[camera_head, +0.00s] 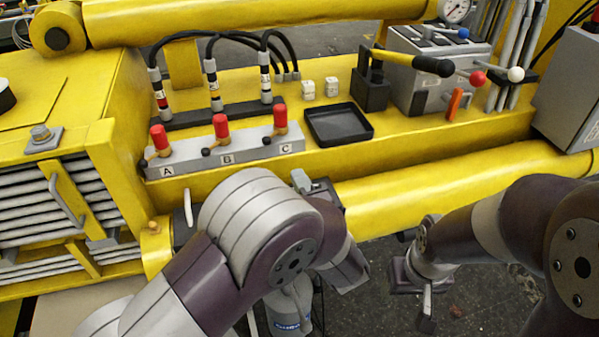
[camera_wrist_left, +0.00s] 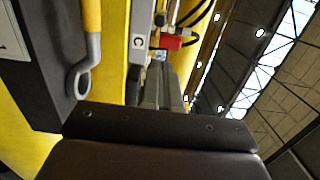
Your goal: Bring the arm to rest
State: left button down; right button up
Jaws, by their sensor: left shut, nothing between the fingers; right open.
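My left arm bends across the lower middle of the head view, in front of the yellow machine. Its gripper (camera_head: 302,182) is mostly hidden behind the forearm; its grey tip shows just below the valve block end marked C. In the left wrist view the two fingers (camera_wrist_left: 160,85) are together and empty, pointing toward the C label, with a red-handled lever (camera_wrist_left: 175,42) beyond. My right gripper (camera_head: 418,272) is open and empty over the dark floor, in front of the yellow tube (camera_head: 420,190).
The grey valve block (camera_head: 225,156) carries red levers A, B and C. A black tray (camera_head: 338,124), a black socket with a yellow-and-black handle (camera_head: 410,60) and a grey control box (camera_head: 430,85) stand right of it. Dark floor is open below the tube.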

pick_arm(q)
jog(key=s+d+f+n+g+h+b, duration=0.1)
jog(key=s+d+f+n+g+h, duration=0.15)
jog(key=d+f+g+h, duration=0.35)
jog(key=s+d+f+n+g+h+b, duration=0.2)
jog(key=s+f+h, duration=0.15)
jog(key=f, duration=0.45)
jog(key=s+a+f+n+g+y+b, duration=0.1)
jog(key=s+a+f+n+g+b, duration=0.1)
jog(key=a, duration=0.6)
jog(key=s+a+f+n+g+b, duration=0.2)
jog(key=s+a+f+n+b, duration=0.1)
jog(key=s+a, duration=0.3)
jog(key=s+a+f+n+g+y+b, duration=0.1)
jog(key=s+a+f+n+g+b, duration=0.1)
jog(key=a, duration=0.8)
jog(key=s+n+g+b, duration=0.1)
jog(key=s+n+b, duration=0.1)
jog(key=shift+s+a+f+y, duration=0.2)
jog(key=shift+s+a+y, duration=0.1)
jog(key=shift+a+y, duration=0.1)
pick_arm(e)
notch_tip(320, 180, down, 13)
jog(key=shift+w+r, duration=0.15)
jog(key=shift+r, duration=0.05)
